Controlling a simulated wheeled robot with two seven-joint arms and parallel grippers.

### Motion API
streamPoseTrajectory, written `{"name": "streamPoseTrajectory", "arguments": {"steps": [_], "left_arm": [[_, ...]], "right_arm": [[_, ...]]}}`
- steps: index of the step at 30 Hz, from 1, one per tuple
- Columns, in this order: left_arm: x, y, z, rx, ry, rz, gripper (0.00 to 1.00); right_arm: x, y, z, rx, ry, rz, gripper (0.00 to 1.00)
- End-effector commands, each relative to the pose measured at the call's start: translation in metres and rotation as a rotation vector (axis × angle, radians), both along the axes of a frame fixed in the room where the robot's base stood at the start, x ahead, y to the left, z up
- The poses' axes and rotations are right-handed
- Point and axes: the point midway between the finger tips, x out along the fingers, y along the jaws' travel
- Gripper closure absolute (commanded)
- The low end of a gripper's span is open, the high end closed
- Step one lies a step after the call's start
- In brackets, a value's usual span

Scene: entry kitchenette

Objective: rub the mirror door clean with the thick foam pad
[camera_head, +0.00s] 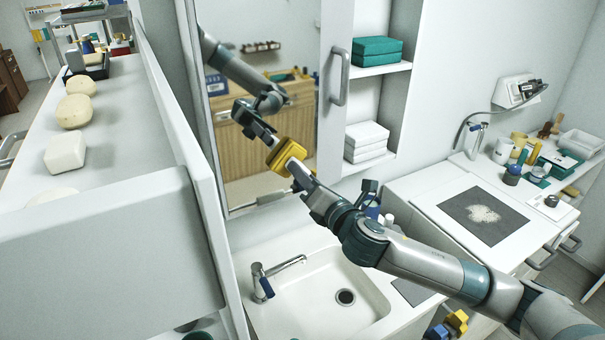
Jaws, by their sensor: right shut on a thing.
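The mirror door (225,165) is a tall mirror panel in a pale frame above the sink, with a bar handle (340,77) on its right. My right arm reaches up from the lower right to it. My right gripper (301,172) is shut on the thick yellow foam pad (290,154), in front of the mirror's lower right part. The pad meets its own reflection, so it is at or very near the glass; I cannot tell if it touches. My left gripper is not in view.
A white sink with a tap (265,282) lies below the mirror. Open shelves with green (375,50) and white towels (366,140) stand to its right. A white ledge with several soaps (66,152) runs along the left. The right counter holds a dark mat (482,214) with pale crumbs.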

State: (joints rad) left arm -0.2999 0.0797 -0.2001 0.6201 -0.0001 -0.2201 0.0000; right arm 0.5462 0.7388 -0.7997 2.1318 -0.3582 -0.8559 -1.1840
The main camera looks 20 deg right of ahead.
Motion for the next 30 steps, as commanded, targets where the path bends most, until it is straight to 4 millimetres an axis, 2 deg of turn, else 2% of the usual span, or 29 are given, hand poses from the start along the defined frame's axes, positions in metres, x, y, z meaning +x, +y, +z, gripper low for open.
{"name": "streamPoseTrajectory", "arguments": {"steps": [8, 21, 30], "left_arm": [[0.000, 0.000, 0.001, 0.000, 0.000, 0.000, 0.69], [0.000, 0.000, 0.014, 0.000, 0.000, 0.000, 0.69], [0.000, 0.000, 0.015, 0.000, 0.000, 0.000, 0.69]], "right_arm": [[0.000, 0.002, 0.000, 0.001, 0.000, 0.000, 1.00], [-0.005, 0.032, 0.001, 0.001, -0.001, 0.002, 1.00], [-0.006, 0.038, 0.000, 0.001, -0.001, 0.002, 1.00]]}}
